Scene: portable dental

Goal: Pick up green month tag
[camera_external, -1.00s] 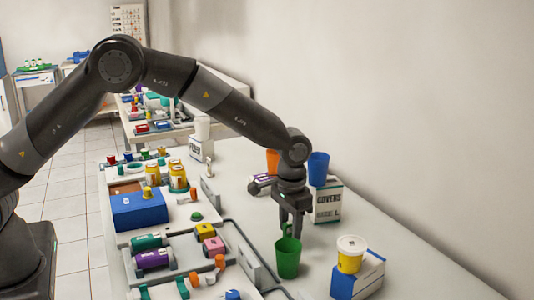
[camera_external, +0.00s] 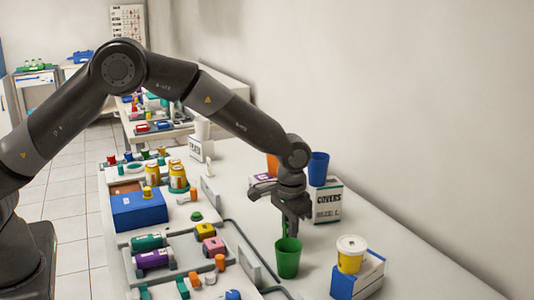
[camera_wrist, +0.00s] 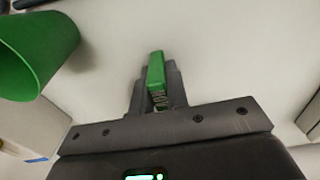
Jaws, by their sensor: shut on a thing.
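The green month tag (camera_wrist: 156,72) is a small green piece held between the fingers of my gripper (camera_wrist: 156,98) in the wrist view. My gripper is shut on it, and the tag's upper end sticks out past the fingertips. In the external view my gripper (camera_external: 292,226) points down above the table, just behind the green cup (camera_external: 288,260). A bit of green shows beside the fingers there. In the wrist view the green cup (camera_wrist: 38,55) is at the upper left, apart from the fingers.
A blue cup (camera_external: 319,168) and the COVERS box (camera_external: 328,203) stand behind my gripper to the right. Trays with several coloured items lie left. Bare table (camera_external: 325,242) lies between cup and COVERS box.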

